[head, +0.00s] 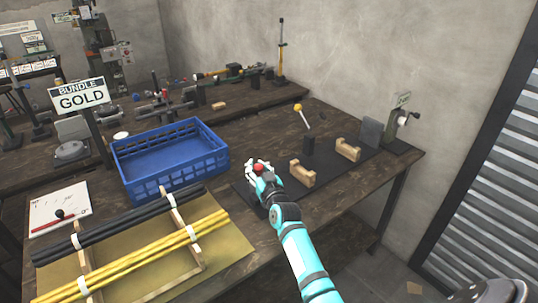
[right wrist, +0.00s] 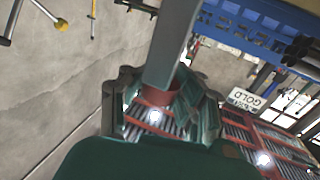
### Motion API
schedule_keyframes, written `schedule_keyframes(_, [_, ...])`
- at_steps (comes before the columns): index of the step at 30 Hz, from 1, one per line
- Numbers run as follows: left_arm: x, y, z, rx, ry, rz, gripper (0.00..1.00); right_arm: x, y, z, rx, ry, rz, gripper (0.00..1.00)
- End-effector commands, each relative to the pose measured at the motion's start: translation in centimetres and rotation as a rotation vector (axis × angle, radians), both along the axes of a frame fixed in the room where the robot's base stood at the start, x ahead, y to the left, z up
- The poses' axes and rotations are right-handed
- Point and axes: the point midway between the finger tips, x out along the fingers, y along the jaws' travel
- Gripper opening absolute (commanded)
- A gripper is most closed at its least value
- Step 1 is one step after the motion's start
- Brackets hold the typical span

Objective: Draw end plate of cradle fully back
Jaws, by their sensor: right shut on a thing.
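The cradle is a long dark base (head: 325,172) on the wooden bench, with two notched wooden blocks (head: 302,173) (head: 347,150) on it. A grey upright plate (head: 371,132) stands at its far right end. My right gripper (head: 262,172) is at the near left end of the cradle, its fingers closed around a red knob (head: 259,168). In the right wrist view the fingers close round a red part (right wrist: 160,92) below a grey bar (right wrist: 172,45). The gripper hides whatever lies under the knob. My left gripper is not in view.
A lever with a yellow knob (head: 298,107) rises behind the blocks. A crank device (head: 402,122) stands at the right bench end. A blue crate (head: 170,160), a "GOLD" sign (head: 80,97) and black and yellow rod bundles (head: 150,255) are to the left.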

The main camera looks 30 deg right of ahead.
Motion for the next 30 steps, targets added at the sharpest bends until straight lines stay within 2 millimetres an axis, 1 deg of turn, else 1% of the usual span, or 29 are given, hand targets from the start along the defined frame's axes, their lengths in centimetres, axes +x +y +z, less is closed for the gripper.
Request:
schedule_keyframes(1, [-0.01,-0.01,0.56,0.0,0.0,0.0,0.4,-0.34,0.48,-0.55,0.005,0.015,-0.002,0.0])
schedule_keyframes(3, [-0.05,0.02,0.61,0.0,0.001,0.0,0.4,-0.38,0.87,-0.69,0.003,0.015,-0.001,0.0])
schedule_keyframes(11, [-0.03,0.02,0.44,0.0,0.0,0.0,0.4,-0.36,1.09,-0.95,0.003,0.016,0.001,0.0])
schedule_keyframes(12, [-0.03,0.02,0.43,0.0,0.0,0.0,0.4,-0.36,1.11,-0.96,0.003,0.016,0.001,0.25])
schedule_keyframes(19, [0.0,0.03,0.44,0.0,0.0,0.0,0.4,-0.28,1.07,-0.69,0.002,0.012,0.001,0.55])
schedule_keyframes(20, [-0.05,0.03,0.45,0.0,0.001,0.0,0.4,-0.26,1.05,-0.64,0.002,0.011,0.001,0.57])
schedule_keyframes(27, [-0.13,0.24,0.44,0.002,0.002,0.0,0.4,-0.28,0.98,-0.42,0.0,0.007,0.0,0.57])
schedule_keyframes(30, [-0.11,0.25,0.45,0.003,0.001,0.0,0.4,-0.84,1.08,-0.48,0.0,0.007,0.0,0.57])
